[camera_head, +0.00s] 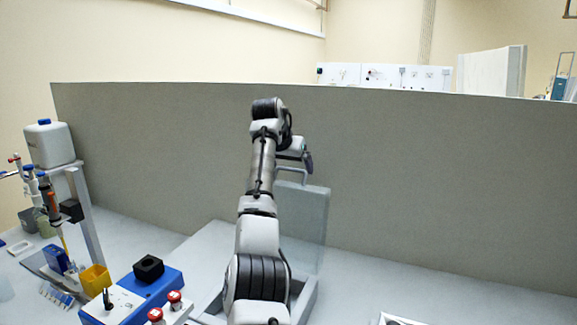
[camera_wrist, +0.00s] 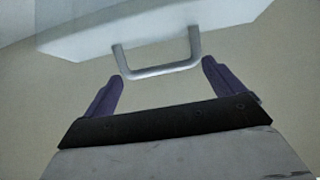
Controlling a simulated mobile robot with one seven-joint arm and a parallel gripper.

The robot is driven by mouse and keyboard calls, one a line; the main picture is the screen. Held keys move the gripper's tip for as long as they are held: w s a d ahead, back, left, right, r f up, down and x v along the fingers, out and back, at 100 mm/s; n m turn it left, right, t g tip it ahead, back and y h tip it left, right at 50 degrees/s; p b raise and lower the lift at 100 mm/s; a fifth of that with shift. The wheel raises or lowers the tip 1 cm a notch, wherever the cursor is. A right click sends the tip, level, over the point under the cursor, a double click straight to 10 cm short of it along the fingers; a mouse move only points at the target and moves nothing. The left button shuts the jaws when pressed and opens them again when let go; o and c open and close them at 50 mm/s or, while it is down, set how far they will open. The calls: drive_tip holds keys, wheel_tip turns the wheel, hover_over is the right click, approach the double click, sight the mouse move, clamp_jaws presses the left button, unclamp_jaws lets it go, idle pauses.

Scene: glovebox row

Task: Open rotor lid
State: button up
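The rotor lid (camera_head: 315,225) is a translucent grey panel that stands raised, close to upright, in front of the grey partition. In the wrist view its pale panel (camera_wrist: 150,25) crosses the top, with a U-shaped metal handle (camera_wrist: 160,71) jutting from it. In the head view the handle (camera_head: 291,171) is at the lid's upper edge. My gripper (camera_wrist: 162,85) is open; its two dark purple fingers are apart, one on each side of the handle. Contact with the handle cannot be told. In the head view my arm hides much of the lid and the base below it.
A blue and white device (camera_head: 130,300) with a black block (camera_head: 148,268) stands at the lower left. A pipette stand (camera_head: 88,215) and a white bottle (camera_head: 50,144) are further left. The grey partition (camera_head: 430,190) runs behind. The bench at right (camera_head: 450,290) is mostly clear.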

drive_tip(key=shift+o, duration=0.4)
drive_tip(key=shift+d, duration=0.25)
drive_tip(key=shift+a, duration=0.15)
drive_tip(key=b+v, duration=0.3)
drive_tip(key=v, duration=1)
drive_tip(key=shift+s+r+b, duration=0.25)
drive_tip(key=shift+r+b, duration=0.05)
drive_tip(key=shift+b, duration=0.05)
